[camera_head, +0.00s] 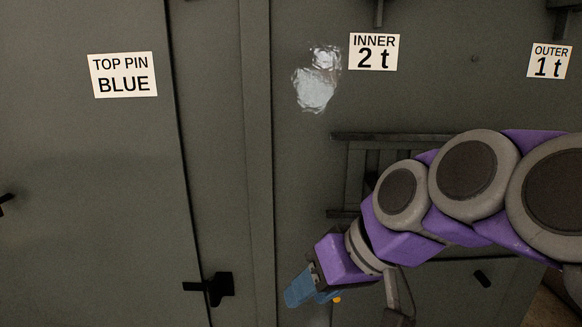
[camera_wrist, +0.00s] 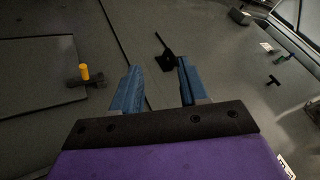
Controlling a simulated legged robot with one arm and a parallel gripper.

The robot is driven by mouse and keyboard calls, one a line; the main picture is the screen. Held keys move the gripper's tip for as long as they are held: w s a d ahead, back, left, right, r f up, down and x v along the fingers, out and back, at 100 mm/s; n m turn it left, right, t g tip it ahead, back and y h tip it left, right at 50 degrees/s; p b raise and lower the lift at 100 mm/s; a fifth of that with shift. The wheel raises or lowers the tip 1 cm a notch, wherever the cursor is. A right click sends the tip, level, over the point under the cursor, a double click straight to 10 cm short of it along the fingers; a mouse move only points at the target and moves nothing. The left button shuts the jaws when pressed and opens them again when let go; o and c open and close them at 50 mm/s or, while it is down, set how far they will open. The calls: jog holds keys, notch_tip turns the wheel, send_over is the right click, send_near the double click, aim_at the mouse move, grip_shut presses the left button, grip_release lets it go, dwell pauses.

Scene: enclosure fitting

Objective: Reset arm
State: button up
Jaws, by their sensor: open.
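My arm, purple and grey, reaches in from the right in the head view. My gripper (camera_head: 314,296) has blue fingers and points down and to the left, in front of the grey enclosure (camera_head: 215,130). In the wrist view my gripper (camera_wrist: 157,84) shows its two blue fingers spread apart with nothing between them. A black handle (camera_wrist: 166,60) shows beyond the gap between the fingers. A black fitting with a yellow pin (camera_wrist: 85,72) is to the left of the fingers, apart from them.
Labels read "TOP PIN BLUE" (camera_head: 123,75), "INNER 2 t" (camera_head: 374,52) and "OUTER 1 t" (camera_head: 549,61). A black latch (camera_head: 215,288) juts from the panel left of my gripper. A louvred vent (camera_head: 362,175) is partly behind my arm. A shiny pale patch (camera_head: 315,88) marks the panel.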

jog(key=s+d+f+m+g+h+b, duration=0.1)
jog(key=s+d+f, duration=0.1)
jog(key=f, duration=0.5)
jog(key=s+d+f+m+g+h+b, duration=0.1)
jog(key=s+f+h, duration=0.1)
jog(key=s+f, duration=0.3)
notch_tip(320, 180, down, 3)
jog(key=shift+d+r, duration=0.1)
jog(key=shift+d, duration=0.25)
jog(key=s+d+f+m+g+h, duration=0.1)
jog(key=s+d+f, duration=0.1)
jog(key=s+f, duration=0.1)
jog(key=s+d+f+m+g+h+b, duration=0.1)
jog(key=s+d+f, duration=0.1)
jog(key=s+f, duration=0.2)
jog(key=s+d+f+h, duration=0.1)
jog(key=s+d+f, duration=0.2)
jog(key=s+f, duration=0.1)
jog(key=shift+s+f+m+g+b, duration=0.15)
jog(key=shift+f+m+g+b, duration=0.25)
jog(key=shift+f, duration=0.5)
jog(key=shift+c, duration=0.9)
jog(key=shift+d, duration=0.1)
jog(key=shift+c, duration=0.8)
